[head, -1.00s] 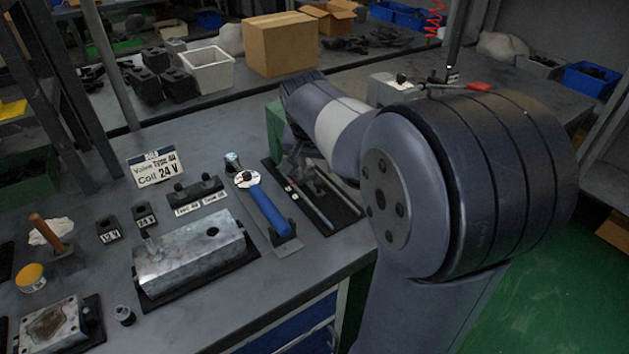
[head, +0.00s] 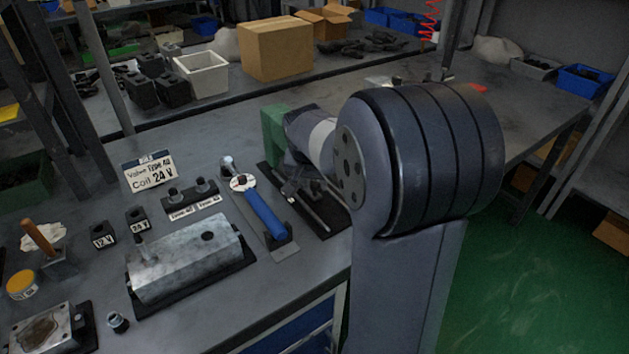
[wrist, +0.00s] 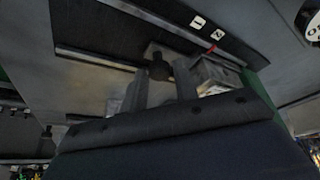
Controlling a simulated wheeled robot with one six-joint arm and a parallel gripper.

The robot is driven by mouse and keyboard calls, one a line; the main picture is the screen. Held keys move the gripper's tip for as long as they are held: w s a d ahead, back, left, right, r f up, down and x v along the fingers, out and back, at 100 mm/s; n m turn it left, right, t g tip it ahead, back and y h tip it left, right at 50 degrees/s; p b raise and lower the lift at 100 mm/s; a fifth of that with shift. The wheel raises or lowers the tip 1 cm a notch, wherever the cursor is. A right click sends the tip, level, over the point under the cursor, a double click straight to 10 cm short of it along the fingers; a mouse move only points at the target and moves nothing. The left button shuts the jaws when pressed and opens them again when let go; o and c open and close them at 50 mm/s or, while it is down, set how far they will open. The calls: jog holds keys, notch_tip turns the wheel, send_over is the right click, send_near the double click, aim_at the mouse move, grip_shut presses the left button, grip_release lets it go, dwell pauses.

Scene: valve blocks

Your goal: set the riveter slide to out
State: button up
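The riveter slide (wrist: 205,68) is a grey block with a dark round knob (wrist: 160,71), on a black base plate (head: 322,222) with metal rails. A red mark (wrist: 211,49) on the block sits near two small white labels (wrist: 207,28), too small to read. My gripper (wrist: 161,88) shows in the wrist view with its two fingers apart, one on each side of the knob. I cannot tell whether they touch it. In the head view my gripper (head: 290,183) is low over the base plate and partly hides the slide.
A green block (head: 272,135) stands at the plate's far end, close to my arm. A blue-handled tool (head: 263,213) lies just left. A metal valve block (head: 185,260), a sign (head: 149,171) and small labelled blocks stand further left.

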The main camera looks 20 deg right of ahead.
grip_shut()
jog(key=s+d, duration=0.1)
jog(key=s, duration=0.4)
jog(key=s+d, duration=0.1)
jog(key=s, duration=0.4)
jog(key=s+d, duration=0.1)
jog(key=s, duration=0.4)
jog(key=shift+s, duration=0.35)
jog(key=shift+o, duration=1.8)
grip_release()
jog(key=shift+s, duration=0.15)
